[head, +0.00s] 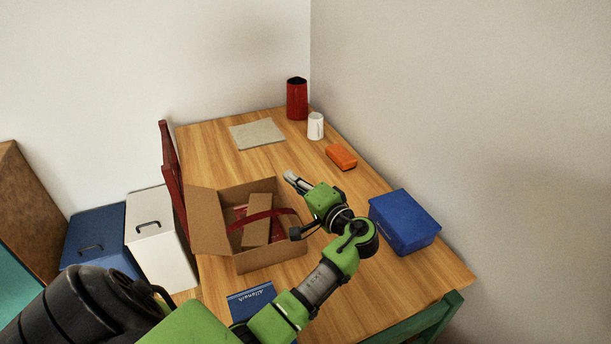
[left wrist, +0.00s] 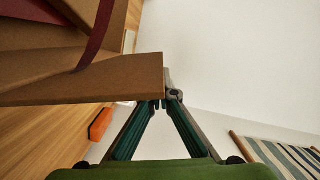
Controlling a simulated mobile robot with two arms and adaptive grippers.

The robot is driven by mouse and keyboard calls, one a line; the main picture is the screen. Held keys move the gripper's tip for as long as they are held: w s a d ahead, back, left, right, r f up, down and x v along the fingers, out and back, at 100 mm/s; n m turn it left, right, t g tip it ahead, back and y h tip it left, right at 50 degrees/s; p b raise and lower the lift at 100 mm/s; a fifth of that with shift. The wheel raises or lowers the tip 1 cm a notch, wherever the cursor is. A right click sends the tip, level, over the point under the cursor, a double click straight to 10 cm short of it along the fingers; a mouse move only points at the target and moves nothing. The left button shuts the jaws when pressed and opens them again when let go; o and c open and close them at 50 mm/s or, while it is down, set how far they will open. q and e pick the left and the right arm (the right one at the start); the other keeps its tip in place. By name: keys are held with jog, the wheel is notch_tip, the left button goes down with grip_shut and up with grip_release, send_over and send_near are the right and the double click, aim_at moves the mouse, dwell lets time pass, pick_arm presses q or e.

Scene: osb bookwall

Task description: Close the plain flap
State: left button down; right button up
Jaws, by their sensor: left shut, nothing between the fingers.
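An open cardboard box (head: 272,258) stands on the wooden table. A plain brown flap (head: 208,222) stands out at its left side. A narrow brown piece (head: 257,222) and a red band (head: 268,214) lie across the opening, with something red beneath. My left gripper (head: 290,175) is shut and empty, at the box's back right corner. In the left wrist view its closed tips (left wrist: 165,98) are close to the edge of a brown cardboard panel (left wrist: 105,80); I cannot tell whether they touch. My arm hides part of the box's right side. My right gripper is not in view.
A blue box (head: 404,222) and an orange object (head: 341,157) lie right of my arm. A white mug (head: 315,126), red canister (head: 297,98) and grey mat (head: 257,134) are at the back. A blue book (head: 251,301) lies in front. A red chair (head: 171,180) stands left.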

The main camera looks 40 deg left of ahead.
pick_arm(q)
jog(key=shift+s+a, duration=0.1)
jog(key=shift+s, duration=0.2)
jog(key=shift+f, duration=0.15)
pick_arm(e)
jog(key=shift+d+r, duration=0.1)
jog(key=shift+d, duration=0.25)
